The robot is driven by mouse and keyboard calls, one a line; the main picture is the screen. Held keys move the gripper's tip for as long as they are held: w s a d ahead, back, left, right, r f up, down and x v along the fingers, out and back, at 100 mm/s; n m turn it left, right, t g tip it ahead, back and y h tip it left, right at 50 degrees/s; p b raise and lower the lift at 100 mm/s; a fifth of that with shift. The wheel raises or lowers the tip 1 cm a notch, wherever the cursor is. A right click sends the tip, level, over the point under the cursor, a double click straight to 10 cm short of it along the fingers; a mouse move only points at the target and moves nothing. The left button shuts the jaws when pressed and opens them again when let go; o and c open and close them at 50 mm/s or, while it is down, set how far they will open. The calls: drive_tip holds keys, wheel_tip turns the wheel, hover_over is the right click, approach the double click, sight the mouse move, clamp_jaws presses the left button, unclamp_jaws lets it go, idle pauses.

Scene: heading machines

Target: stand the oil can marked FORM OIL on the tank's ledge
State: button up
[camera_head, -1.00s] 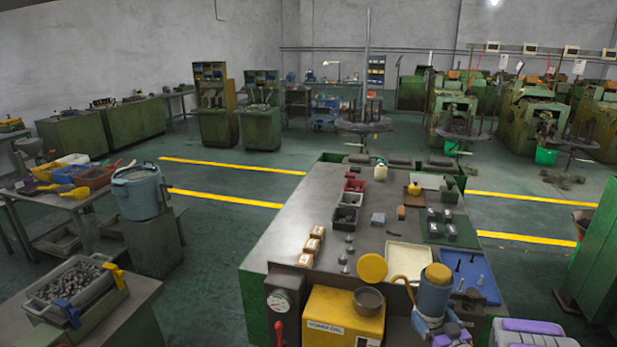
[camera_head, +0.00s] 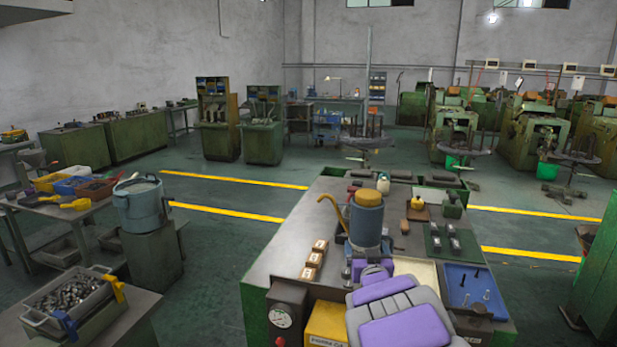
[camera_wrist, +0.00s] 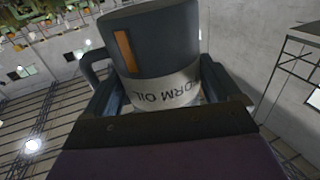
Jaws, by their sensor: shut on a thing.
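The oil can (camera_head: 366,222) has a blue-grey body, a yellow top and a curved yellow spout that points left. My gripper (camera_head: 367,262) is shut around its lower part and holds it roughly upright in front of the bench. In the wrist view the can (camera_wrist: 160,45) fills the space between my fingers (camera_wrist: 168,100). A yellow box with dark lettering (camera_head: 325,325) stands at the near end of the bench, partly hidden by my arm. I cannot tell which part is the tank's ledge.
The long bench (camera_head: 300,230) carries small labelled boxes (camera_head: 315,257), a cream tray (camera_head: 418,270) and a blue tray (camera_head: 472,290). A gauge box (camera_head: 283,315) is at its near left corner. A blue bucket (camera_head: 140,205) stands left, across open floor.

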drive_tip(key=shift+s+a+r, duration=0.1)
drive_tip(key=shift+a+r, duration=0.35)
drive_tip(key=s+d+f, duration=0.4)
drive_tip(key=d+f, duration=0.7)
drive_tip(key=f, duration=0.4)
drive_tip(key=s+d+f, duration=0.6)
drive_tip(key=s+f, duration=0.4)
drive_tip(key=shift+w+d+f+b, duration=0.4)
drive_tip(key=shift+w+f+b, duration=0.85)
drive_tip(key=shift+w, duration=0.4)
drive_tip(key=shift+w+d+f+b, duration=0.4)
drive_tip(key=shift+w+f+b, duration=0.6)
drive_tip(key=shift+w+f, duration=0.5)
drive_tip(key=shift+w+d+f+b, duration=0.4)
drive_tip(key=shift+w+f+b, duration=0.75)
drive_tip(key=shift+w, duration=0.65)
